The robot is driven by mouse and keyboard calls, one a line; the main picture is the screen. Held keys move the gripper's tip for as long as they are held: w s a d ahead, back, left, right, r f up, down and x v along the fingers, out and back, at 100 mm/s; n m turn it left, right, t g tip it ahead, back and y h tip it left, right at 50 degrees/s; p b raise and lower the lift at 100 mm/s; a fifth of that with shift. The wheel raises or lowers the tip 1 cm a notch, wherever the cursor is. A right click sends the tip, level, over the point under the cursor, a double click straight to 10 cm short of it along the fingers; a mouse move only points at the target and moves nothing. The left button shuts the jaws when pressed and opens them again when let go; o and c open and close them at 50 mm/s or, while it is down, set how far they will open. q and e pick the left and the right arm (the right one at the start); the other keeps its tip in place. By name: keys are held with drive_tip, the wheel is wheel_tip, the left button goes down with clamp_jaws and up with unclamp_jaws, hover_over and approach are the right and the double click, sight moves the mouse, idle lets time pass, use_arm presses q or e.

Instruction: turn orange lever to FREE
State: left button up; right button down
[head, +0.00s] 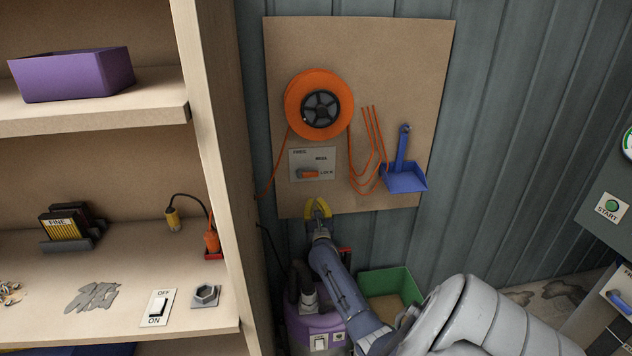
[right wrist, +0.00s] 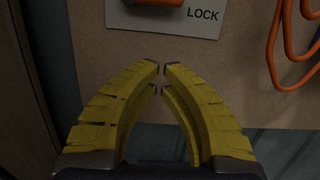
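My right gripper (head: 319,202) is below the plate, in front of the board, apart from the lever. In the right wrist view its yellow fingers (right wrist: 161,77) curve in until their tips almost meet, with nothing between them. The lever's lower edge (right wrist: 160,2) shows at the top of that view, beyond the fingertips. My left gripper is out of view.
An orange reel (head: 293,103) hangs above the plate on a brown board (head: 400,60). Orange cord loops (head: 365,165) and a blue dustpan (head: 404,178) hang to the right. A wooden shelf post (head: 215,150) stands left. A green bin (head: 390,283) is below.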

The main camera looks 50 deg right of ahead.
sight(312, 179)
drive_tip(key=x, duration=0.4)
drive_tip(key=shift+w+d+r, duration=0.1)
drive_tip(key=shift+w+d, duration=0.1)
drive_tip(key=shift+w+r, duration=0.15)
drive_tip(key=shift+r, duration=1.8)
drive_tip(key=shift+r, duration=0.1)
